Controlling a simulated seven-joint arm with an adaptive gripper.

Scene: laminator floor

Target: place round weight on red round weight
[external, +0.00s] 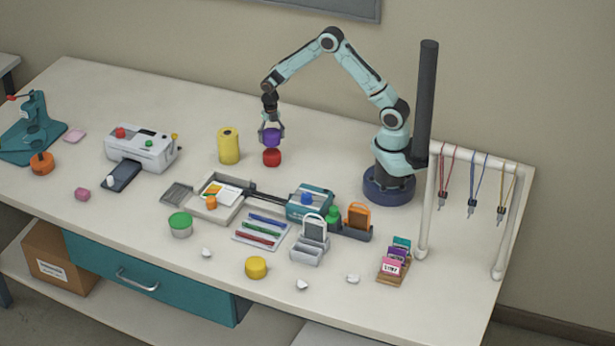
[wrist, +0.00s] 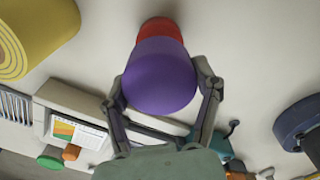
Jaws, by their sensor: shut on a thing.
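A purple round weight (external: 271,137) is held between the fingers of my gripper (external: 271,131). In the wrist view the purple weight (wrist: 160,75) fills the space between the two fingertips (wrist: 161,85). The red round weight (external: 272,157) stands on the table directly below the purple one in the external view. In the wrist view the red weight (wrist: 160,28) shows just past the purple one, which hides most of it. I cannot tell whether the two weights touch or a small gap is left between them.
A yellow roll (external: 229,146) stands close to the left of the red weight. A white tray (external: 225,212) with cards and a teal laminator (external: 310,203) lie in front. A white printer-like machine (external: 142,147) is farther left. The table behind the weights is clear.

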